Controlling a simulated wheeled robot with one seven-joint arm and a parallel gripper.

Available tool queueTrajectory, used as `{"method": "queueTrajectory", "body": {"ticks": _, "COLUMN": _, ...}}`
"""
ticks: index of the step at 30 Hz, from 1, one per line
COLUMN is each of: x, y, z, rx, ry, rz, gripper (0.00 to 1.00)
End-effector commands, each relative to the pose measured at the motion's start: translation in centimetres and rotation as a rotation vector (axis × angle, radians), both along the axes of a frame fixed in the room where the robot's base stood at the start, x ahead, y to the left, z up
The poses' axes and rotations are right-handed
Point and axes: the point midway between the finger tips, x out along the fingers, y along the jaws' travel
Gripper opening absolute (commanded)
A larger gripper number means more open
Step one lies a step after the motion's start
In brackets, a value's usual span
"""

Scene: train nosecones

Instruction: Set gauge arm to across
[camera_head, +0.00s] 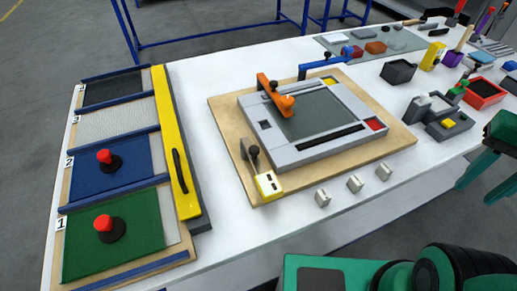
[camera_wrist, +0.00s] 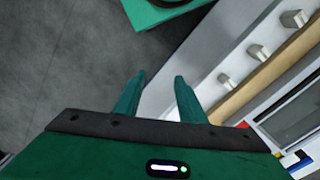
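The fixture, a grey frame (camera_head: 254,118) around a dark glassy panel (camera_head: 310,114), sits on a wooden board (camera_head: 223,113). An orange arm (camera_head: 270,88) with a dark knob lies over its far left corner, slanting toward the panel; it looks like the gauge arm, though no label shows. A blue bracket (camera_head: 318,69) stands at its far edge. My gripper (camera_head: 474,184) is off the table's right side, away from the fixture. In the wrist view its two fingers (camera_wrist: 155,88) are apart with nothing between them. The orange arm is out of the wrist view.
A yellow block (camera_head: 268,185) and an upright dark-knobbed lever (camera_head: 253,151) stand at the board's near left. Several small grey blocks (camera_head: 354,183) line the table's front. Left are panels with red knobs (camera_head: 104,223) and a yellow bar (camera_head: 172,130). Bins and tools crowd the right.

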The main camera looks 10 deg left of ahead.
Motion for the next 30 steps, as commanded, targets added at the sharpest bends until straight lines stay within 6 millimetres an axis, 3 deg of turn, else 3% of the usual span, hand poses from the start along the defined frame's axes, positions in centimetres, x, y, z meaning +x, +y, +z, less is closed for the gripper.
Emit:
{"method": "queueTrajectory", "body": {"ticks": 8, "x": 7.7, "y": 7.4, "z": 3.6, "rx": -0.024, "ry": -0.004, "rz": 0.067, "gripper": 0.37}}
{"method": "queueTrajectory", "body": {"ticks": 16, "x": 12.0, "y": 18.4, "z": 6.7, "rx": -0.029, "ry": -0.013, "rz": 0.128, "gripper": 0.37}}
{"method": "queueTrajectory", "body": {"ticks": 23, "x": 12.0, "y": 29.5, "z": 8.9, "rx": -0.022, "ry": -0.016, "rz": 0.186, "gripper": 0.37}}
{"method": "queueTrajectory", "body": {"ticks": 27, "x": 10.3, "y": 36.2, "z": 10.0, "rx": -0.014, "ry": -0.014, "rz": 0.219, "gripper": 0.37}}
{"method": "queueTrajectory", "body": {"ticks": 30, "x": 8.6, "y": 40.0, "z": 10.6, "rx": -0.009, "ry": -0.009, "rz": 0.238, "gripper": 0.37}}
